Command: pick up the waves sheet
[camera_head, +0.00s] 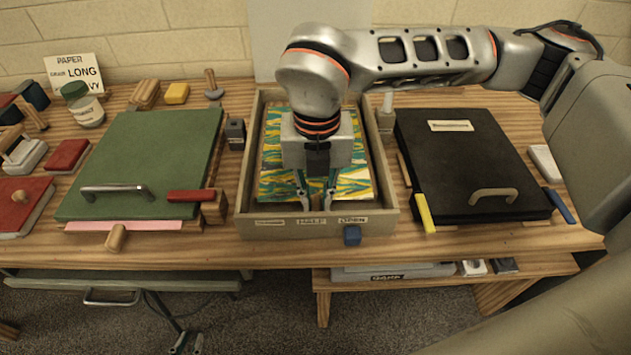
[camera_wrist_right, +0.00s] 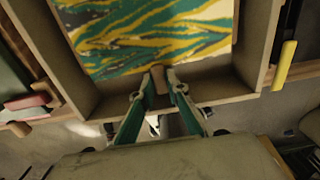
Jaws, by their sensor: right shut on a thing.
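The waves sheet (camera_head: 275,150), marbled in yellow, teal and white, lies in a grey wooden tray (camera_head: 257,226) at the middle of the table. It also shows in the wrist view (camera_wrist_right: 150,30). My right gripper (camera_head: 316,200) reaches down over the sheet's near edge and hides part of its middle. In the wrist view its fingers (camera_wrist_right: 158,88) are closed on a small tan wooden grip (camera_wrist_right: 157,78) at that edge. The sheet looks flat inside the tray walls. What seem to be my left gripper's fingertips (camera_head: 187,344) show small at the bottom edge, below the table.
A green board (camera_head: 150,150) with a metal handle stands left of the tray, a pink sheet (camera_head: 135,226) under it. A black lidded box (camera_head: 465,160) stands on the right. A small blue block (camera_head: 352,235) is at the tray's front. Several small tools lie behind.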

